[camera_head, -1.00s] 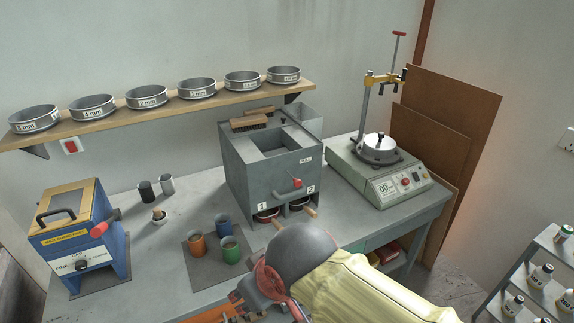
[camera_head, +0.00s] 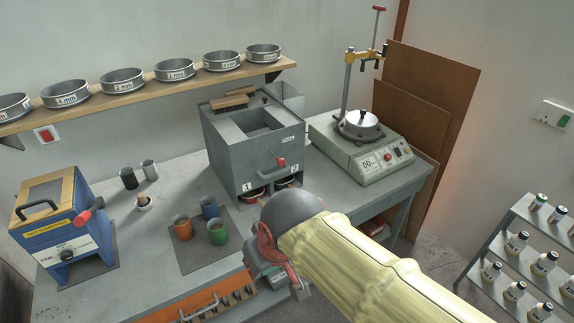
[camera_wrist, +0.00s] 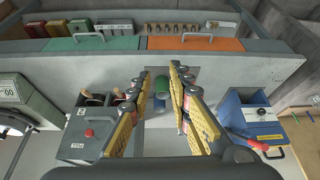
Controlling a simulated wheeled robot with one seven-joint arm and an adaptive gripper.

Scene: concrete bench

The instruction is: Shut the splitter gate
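The splitter (camera_head: 225,160) is a grey metal box on the bench in the head view, with an open hopper top. A red-knobbed lever (camera_head: 281,162) and a dark handle are on its front, beside a small PULL label. Two red-rimmed pans (camera_head: 254,192) sit in its bottom openings, marked 1 and 2. I cannot tell the gate plate's position. The splitter (camera_wrist: 84,122) is at the left in the wrist view, its red knob (camera_wrist: 89,133) visible. My gripper (camera_wrist: 160,72) is open and empty, apart from the splitter, with cups visible between its fingers.
Orange, blue and green cups (camera_head: 217,233) stand on a dark mat in front of the splitter. A blue machine (camera_head: 66,240) is left, a scale-like shaker (camera_head: 362,150) right. A sieve shelf (camera_head: 150,97) hangs behind. An orange drawer (camera_head: 190,314) is at the bench front.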

